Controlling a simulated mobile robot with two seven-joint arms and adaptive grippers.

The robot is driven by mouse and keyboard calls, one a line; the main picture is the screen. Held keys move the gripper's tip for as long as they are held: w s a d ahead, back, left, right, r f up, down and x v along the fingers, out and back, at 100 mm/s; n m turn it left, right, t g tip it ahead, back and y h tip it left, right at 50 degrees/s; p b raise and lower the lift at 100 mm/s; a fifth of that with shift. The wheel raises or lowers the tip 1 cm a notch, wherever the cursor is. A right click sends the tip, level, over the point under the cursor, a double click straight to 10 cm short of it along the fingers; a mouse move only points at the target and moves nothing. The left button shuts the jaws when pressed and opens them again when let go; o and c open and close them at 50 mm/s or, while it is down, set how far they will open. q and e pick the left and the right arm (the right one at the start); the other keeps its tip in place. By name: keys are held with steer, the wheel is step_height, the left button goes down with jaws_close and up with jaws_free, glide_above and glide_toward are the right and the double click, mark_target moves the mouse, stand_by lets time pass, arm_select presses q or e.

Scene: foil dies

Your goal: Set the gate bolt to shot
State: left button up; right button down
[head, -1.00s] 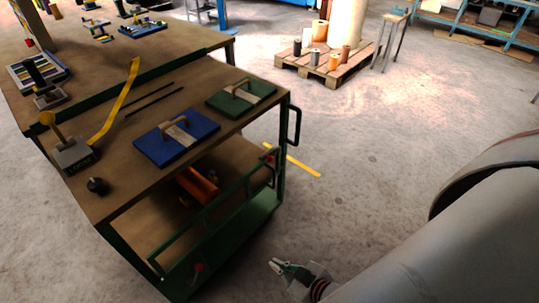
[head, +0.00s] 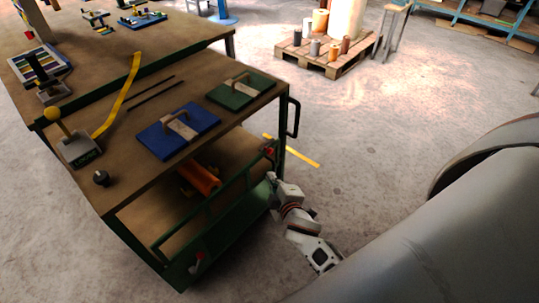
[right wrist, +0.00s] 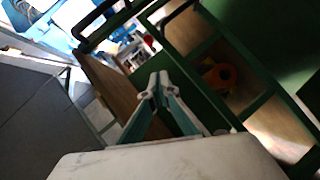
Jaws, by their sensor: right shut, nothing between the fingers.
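The green gate (head: 215,208) runs along the open side of the cart's lower shelf. A red knob (head: 270,151), which looks like the gate bolt's handle, sits at the gate's right end by the corner post; whether the bolt is shot or drawn is too small to tell. A second red part (head: 199,257) is low at the left end. My right gripper (head: 271,177) is shut and empty, just below the red knob and close to the gate; I cannot tell whether it touches. In the right wrist view its fingertips (right wrist: 158,80) meet, with a red spot (right wrist: 149,42) beyond. My left gripper is not in view.
The cart top (head: 120,190) holds a blue plate (head: 160,143), a green plate (head: 236,97), a yellow-knobbed lever box (head: 82,152) and a black knob (head: 100,177). An orange cylinder (head: 203,180) lies on the lower shelf. A black handle (head: 294,117) juts from the cart's right side.

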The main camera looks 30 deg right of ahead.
steer(key=shift+w+d+r+n, duration=0.3)
steer(key=shift+w+r, duration=0.15)
steer(key=shift+w, duration=0.15)
steer(key=b, duration=0.1)
glide_toward(266, 150)
steer(key=w+a, duration=0.2)
steer(key=a, duration=0.1)
steer(key=d, duration=0.1)
steer(key=w+d+f, duration=0.1)
steer(key=w+d+b, duration=0.1)
steer(key=shift+w+d+f, duration=0.2)
steer(key=shift+d+f, duration=0.15)
steer(key=shift+f, duration=0.05)
steer(key=shift+d, duration=0.1)
